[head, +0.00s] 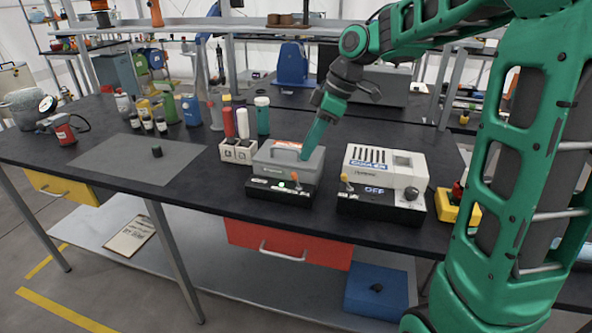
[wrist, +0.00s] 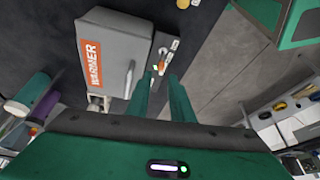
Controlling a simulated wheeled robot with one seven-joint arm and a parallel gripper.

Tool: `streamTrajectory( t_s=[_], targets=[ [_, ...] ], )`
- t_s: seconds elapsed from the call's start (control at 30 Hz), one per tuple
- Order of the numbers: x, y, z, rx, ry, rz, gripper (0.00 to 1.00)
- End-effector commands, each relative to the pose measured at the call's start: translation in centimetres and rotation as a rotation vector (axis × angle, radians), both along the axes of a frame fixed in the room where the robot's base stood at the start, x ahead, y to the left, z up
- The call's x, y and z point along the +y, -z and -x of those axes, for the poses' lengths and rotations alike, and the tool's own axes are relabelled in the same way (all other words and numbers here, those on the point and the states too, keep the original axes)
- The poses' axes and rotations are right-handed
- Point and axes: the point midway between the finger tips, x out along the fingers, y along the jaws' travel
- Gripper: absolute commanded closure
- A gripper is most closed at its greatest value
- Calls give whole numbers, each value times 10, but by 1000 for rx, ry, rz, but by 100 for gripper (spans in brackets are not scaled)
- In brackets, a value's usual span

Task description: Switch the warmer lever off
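The warmer (head: 279,163) is a grey lidded box on a black base, left of a white unit on the dark bench. Its orange-tipped lever (head: 296,178) is on the front of the base, and a green light glows beside it. In the wrist view, the warmer (wrist: 116,50) carries an orange WARMER label, and the lever (wrist: 161,65) appears just beyond my fingertips. My gripper (wrist: 160,82) is open with a narrow gap and nothing between the fingers. In the head view, my gripper (head: 308,150) is low over the warmer's right side; contact cannot be told.
A white socket block (head: 238,151) adjoins the warmer on the left, with several bottles behind. A grey mat (head: 135,165) lies farther left. A black strip of bench is free in front.

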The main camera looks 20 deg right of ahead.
Motion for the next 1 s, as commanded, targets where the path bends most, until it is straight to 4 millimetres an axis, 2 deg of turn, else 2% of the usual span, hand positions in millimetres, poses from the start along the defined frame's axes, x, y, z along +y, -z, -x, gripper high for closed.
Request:
streamTrajectory(
  t_s=[0.2,0.4,0.6,0.87,0.97,1.0],
  targets=[
    [16,38,-5,5,-1,-1,79],
    [25,62,-10,4,1,-1,79],
    [29,72,-11,1,0,0,79],
    [29,72,-11,2,1,0,79],
    [29,72,-11,2,1,0,100],
    [29,72,-12,2,1,0,100]
  ],
)
